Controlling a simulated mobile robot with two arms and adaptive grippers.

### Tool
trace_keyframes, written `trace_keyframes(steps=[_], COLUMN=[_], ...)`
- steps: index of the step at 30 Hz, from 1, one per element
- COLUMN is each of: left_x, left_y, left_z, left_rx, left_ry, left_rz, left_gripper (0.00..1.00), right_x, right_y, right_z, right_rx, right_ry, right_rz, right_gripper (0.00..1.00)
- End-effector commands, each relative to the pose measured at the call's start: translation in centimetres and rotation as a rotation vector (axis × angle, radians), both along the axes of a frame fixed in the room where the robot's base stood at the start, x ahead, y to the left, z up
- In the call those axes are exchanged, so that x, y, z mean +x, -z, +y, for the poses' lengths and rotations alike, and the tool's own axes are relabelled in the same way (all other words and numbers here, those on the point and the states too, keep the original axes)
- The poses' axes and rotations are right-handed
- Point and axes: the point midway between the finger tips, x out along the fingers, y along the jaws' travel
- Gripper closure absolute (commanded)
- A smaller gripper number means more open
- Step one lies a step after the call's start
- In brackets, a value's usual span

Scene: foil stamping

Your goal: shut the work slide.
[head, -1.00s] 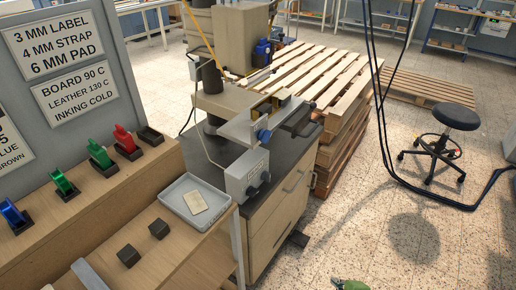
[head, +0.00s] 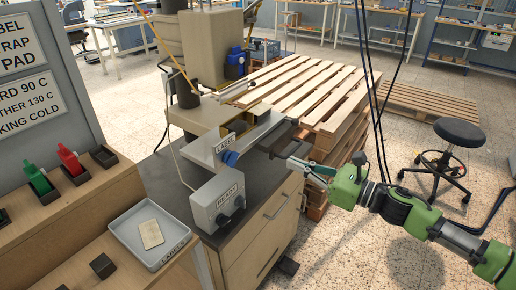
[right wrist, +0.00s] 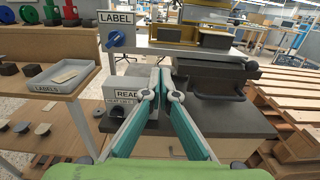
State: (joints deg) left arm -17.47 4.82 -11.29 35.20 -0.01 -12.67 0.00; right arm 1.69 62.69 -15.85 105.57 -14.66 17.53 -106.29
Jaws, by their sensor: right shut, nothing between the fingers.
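The work slide (head: 285,138) is a dark slab with a bar handle, sticking out from the front of the foil-stamping press (head: 205,112). It also shows in the right wrist view (right wrist: 205,76), just beyond and right of the fingertips. My right gripper (head: 291,162) comes in from the right, with its teal fingers shut and empty, close to the slide's handle end. In the right wrist view the fingertips (right wrist: 160,72) meet just left of the slide; I cannot tell whether they touch it. My left gripper is not in view.
A grey READY box (head: 217,202) and a LABEL plate with a blue knob (head: 230,158) sit beside the slide. A grey tray (head: 150,233) stands on the wooden bench at left. Stacked pallets (head: 315,90) stand behind; hanging cables (head: 375,90) and a stool (head: 455,150) are at right.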

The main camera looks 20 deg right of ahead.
Motion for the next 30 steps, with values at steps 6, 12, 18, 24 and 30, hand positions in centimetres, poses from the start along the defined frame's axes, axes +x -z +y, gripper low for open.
trace_keyframes(steps=[6, 12, 18, 24, 30], left_x=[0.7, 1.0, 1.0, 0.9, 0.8], left_y=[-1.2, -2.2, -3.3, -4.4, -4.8], left_z=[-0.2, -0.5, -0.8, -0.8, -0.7], left_rx=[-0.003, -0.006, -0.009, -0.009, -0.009], left_ry=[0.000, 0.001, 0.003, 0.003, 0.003], left_rz=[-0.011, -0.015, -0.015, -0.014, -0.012], left_gripper=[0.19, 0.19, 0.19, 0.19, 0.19], right_x=[2.0, 4.0, 6.3, 8.5, 9.6], right_y=[-0.4, -0.4, -0.4, -0.4, -0.1], right_z=[1.4, 3.0, 4.9, 6.6, 7.5], right_rx=[0.004, 0.005, 0.004, 0.003, 0.004], right_ry=[0.001, 0.001, 0.001, 0.001, 0.001], right_rz=[-0.002, -0.001, -0.001, 0.001, 0.002], right_gripper=[1.00, 1.00, 1.00, 1.00, 1.00])
